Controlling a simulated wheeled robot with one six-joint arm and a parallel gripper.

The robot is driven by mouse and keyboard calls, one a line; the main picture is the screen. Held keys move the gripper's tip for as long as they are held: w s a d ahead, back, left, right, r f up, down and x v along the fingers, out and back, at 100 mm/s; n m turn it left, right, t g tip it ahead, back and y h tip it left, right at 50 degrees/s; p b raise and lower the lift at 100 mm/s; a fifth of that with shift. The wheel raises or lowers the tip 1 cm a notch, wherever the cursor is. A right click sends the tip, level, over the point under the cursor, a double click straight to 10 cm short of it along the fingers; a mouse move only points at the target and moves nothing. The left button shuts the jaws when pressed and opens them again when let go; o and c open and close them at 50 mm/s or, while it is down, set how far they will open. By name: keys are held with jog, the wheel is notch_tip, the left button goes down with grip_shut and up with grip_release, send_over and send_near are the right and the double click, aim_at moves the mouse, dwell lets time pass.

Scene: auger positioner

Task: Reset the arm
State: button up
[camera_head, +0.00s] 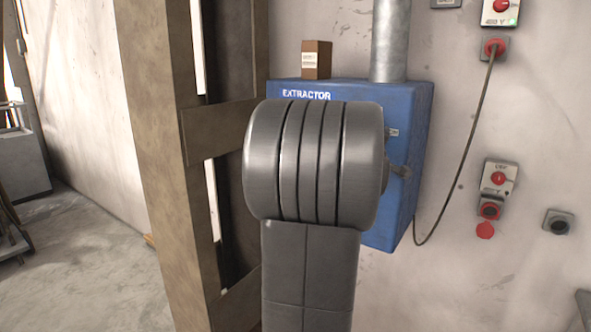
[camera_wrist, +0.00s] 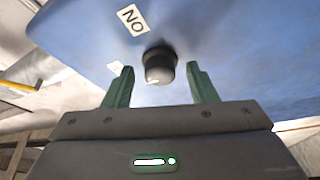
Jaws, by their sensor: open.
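My gripper (camera_wrist: 160,88) shows in the wrist view with its two green fingers apart and nothing between them. Beyond the fingertips a dark round knob (camera_wrist: 160,65) with a light mark sits on the face of a blue box. A white label reading "NO" or "ON" (camera_wrist: 132,18) is on that face beside the knob. In the head view the blue box marked "EXTRACTOR" (camera_head: 420,115) hangs on the wall. My dark arm covers much of its front, and my gripper is hidden there. Whether the fingers touch the knob is unclear.
A brown steel column (camera_head: 165,150) stands left of the blue box. A grey pipe (camera_head: 391,40) rises from the box top, beside a small brown box (camera_head: 316,60). Red switches (camera_head: 498,180) and a hanging cable (camera_head: 477,125) are on the wall at right. Floor (camera_head: 90,260) is open at left.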

jog(key=m+h+p, duration=0.1)
jog(key=m+h, duration=0.1)
jog(key=m, duration=0.3)
jog(key=m+h+p, duration=0.1)
jog(key=m+h, duration=0.1)
jog(key=m, duration=0.3)
jog(key=m+h+p, duration=0.1)
jog(key=m+h, duration=0.1)
jog(key=m, duration=0.2)
jog(key=shift+w+a+f+m+h, duration=0.25)
jog(key=shift+a+f+m+h, duration=0.05)
jog(key=shift+a+m+h, duration=0.1)
